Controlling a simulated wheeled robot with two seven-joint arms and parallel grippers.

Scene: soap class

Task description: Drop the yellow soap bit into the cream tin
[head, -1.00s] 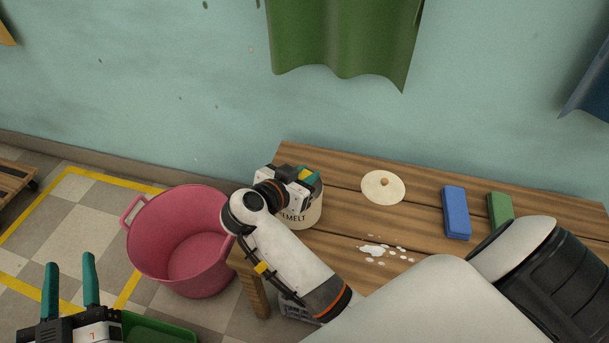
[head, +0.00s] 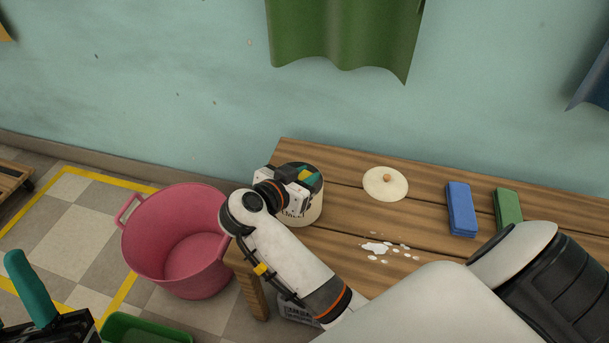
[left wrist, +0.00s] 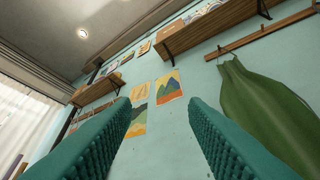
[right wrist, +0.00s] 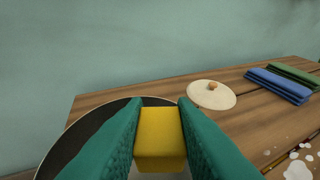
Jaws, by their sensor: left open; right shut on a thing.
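The cream tin (head: 310,212) stands open on the left end of the wooden bench, partly hidden behind my right gripper (head: 306,177). The yellow soap bit (right wrist: 159,135) shows in the right wrist view, pinched between the teal fingers of that gripper. The tin's rim and dark inside (right wrist: 75,143) show beneath and left of the fingers. The soap appears over the tin's opening; its height above the rim is unclear. My left gripper (left wrist: 160,105) is open and empty, facing the wall; in the head view one finger shows at the bottom left.
A cream lid with a knob (head: 385,184) lies on the bench (head: 340,190). White spill spots (head: 375,248) lie in front. A pink tub (head: 180,245) and green tray (head: 150,329) are left of the bench.

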